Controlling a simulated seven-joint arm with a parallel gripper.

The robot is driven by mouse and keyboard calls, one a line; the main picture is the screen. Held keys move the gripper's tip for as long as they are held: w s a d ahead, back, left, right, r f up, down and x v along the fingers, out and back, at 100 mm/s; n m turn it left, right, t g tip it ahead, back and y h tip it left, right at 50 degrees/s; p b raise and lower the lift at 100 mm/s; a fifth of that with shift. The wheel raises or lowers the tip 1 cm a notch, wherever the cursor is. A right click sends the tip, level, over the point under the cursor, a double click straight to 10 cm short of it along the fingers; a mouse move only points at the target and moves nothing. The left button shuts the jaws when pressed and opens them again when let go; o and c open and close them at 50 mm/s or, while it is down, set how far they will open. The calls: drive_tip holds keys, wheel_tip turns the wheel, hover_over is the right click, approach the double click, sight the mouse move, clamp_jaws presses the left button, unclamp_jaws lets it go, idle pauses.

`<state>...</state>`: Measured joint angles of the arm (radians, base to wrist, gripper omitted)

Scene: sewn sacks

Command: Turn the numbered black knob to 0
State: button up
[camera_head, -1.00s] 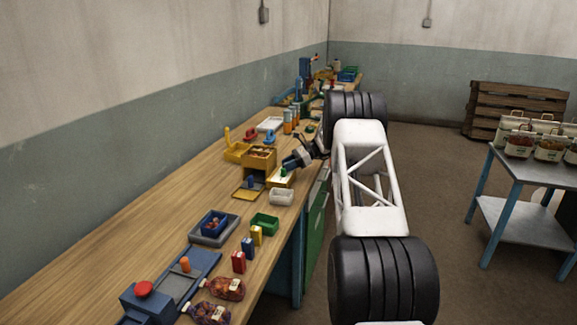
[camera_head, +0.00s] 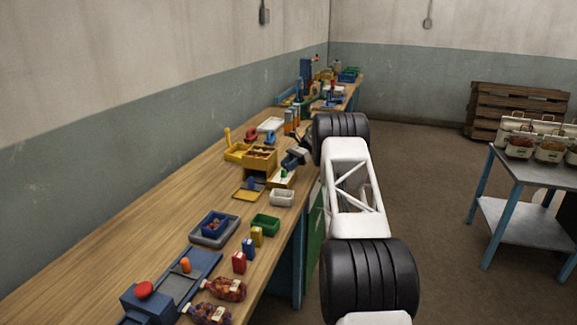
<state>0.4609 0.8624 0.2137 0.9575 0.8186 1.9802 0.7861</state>
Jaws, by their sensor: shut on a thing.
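My gripper (camera_head: 289,164) is at the right edge of the long wooden bench, at the pale yellow box (camera_head: 281,180) with a small green piece (camera_head: 284,173) on it. It is small, dark and partly covered by its own wrist. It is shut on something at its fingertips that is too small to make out. I cannot make out the numbered black knob or its digits; it may be hidden by the gripper.
A green tray (camera_head: 265,224), small cartons and a blue station with a red button (camera_head: 144,289) lie nearer. The bench's left side is clear.

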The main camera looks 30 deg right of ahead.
drive_tip(key=o, duration=0.6)
drive_tip(key=shift+o, duration=0.2)
drive_tip(key=shift+r, duration=0.15)
drive_tip(key=shift+r, duration=1.6)
drive_tip(key=shift+s+a+r, duration=0.25)
drive_tip(key=shift+s+a, duration=0.65)
drive_tip(key=shift+s, duration=1.6)
drive_tip(key=shift+s+a+r, duration=0.25)
drive_tip(key=shift+s+a, duration=0.65)
drive_tip(key=shift+s, duration=1.65)
drive_tip(key=shift+s+a+r, duration=0.25)
drive_tip(key=shift+s+a, duration=0.65)
drive_tip(key=shift+s, duration=1.6)
